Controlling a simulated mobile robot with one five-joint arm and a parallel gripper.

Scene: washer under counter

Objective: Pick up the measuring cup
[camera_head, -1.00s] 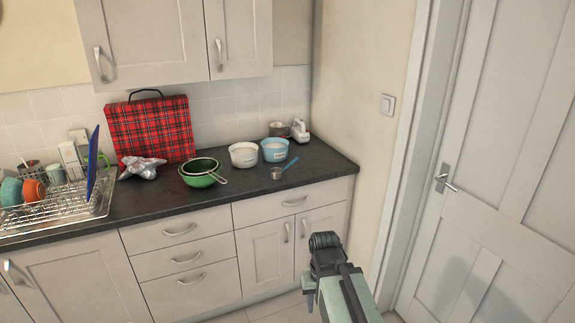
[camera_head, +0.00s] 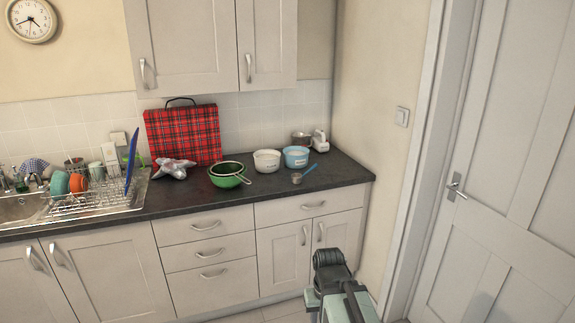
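The measuring cup (camera_head: 297,179) looks like a small metal cup with a blue handle. It rests on the dark countertop (camera_head: 345,172) near the right end, in front of a blue tub. My arm shows at the bottom of the view, in front of the lower cupboards, with my gripper (camera_head: 330,262) low and well apart from the cup. The fingers cannot be made out clearly, so I cannot tell whether they are open or shut.
A white tub (camera_head: 267,161) and the blue tub (camera_head: 296,157) stand behind the cup. A green colander (camera_head: 226,176), crumpled foil (camera_head: 174,169) and a tartan case (camera_head: 183,136) are to the left. A wall and door (camera_head: 500,160) bound the right side.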

